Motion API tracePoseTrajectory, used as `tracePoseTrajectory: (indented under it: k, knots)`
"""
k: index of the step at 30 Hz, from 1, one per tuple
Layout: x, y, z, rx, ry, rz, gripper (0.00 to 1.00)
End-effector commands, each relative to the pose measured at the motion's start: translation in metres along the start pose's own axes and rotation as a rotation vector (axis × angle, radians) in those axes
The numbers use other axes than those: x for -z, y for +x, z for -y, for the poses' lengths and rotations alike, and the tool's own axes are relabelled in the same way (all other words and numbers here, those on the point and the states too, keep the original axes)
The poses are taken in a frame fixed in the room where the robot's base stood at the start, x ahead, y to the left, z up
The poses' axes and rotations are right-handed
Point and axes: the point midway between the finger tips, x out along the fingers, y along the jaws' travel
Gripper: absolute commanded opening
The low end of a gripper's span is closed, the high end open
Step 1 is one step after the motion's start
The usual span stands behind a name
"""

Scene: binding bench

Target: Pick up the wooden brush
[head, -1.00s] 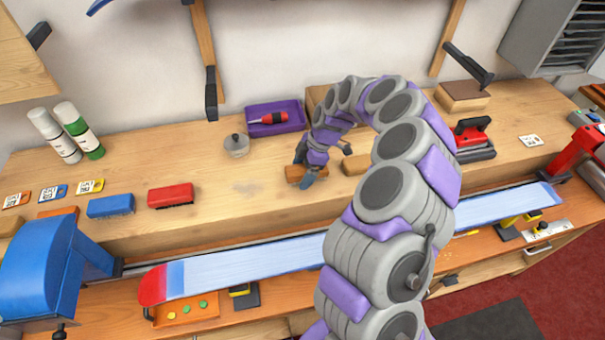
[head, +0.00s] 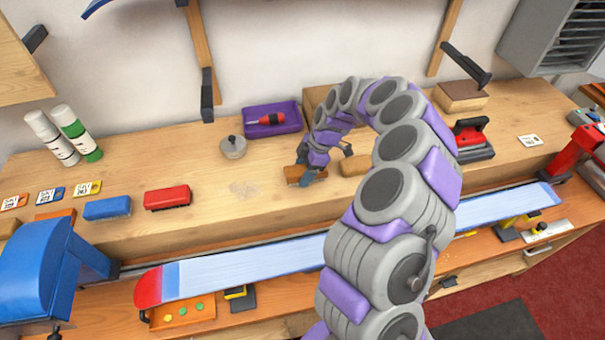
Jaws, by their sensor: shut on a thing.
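The wooden brush (head: 293,174) is a small brown block on the upper bench level, right of the grey round pot. My gripper (head: 307,178) reaches down over it from behind and is shut on it. The fingers hide part of the brush. I cannot tell whether the brush is touching the bench or slightly above it.
A tan block (head: 354,165) lies close to the right of the gripper. A purple tray (head: 272,119) with a red screwdriver and a grey pot (head: 233,147) stand behind left. Red (head: 167,197) and blue (head: 107,208) brushes lie left.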

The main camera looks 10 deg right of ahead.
Motion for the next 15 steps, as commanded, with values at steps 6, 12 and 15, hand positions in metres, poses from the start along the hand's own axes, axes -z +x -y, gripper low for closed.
tracePoseTrajectory:
  k: [6,12,15]
  knots:
    - [0.0017,0.0013,0.0000,0.001,0.000,0.003,0.26]
    - [0.0031,0.0010,0.0000,0.002,0.000,0.003,0.26]
    - [0.0035,-0.0014,0.0001,0.002,0.000,0.002,0.26]
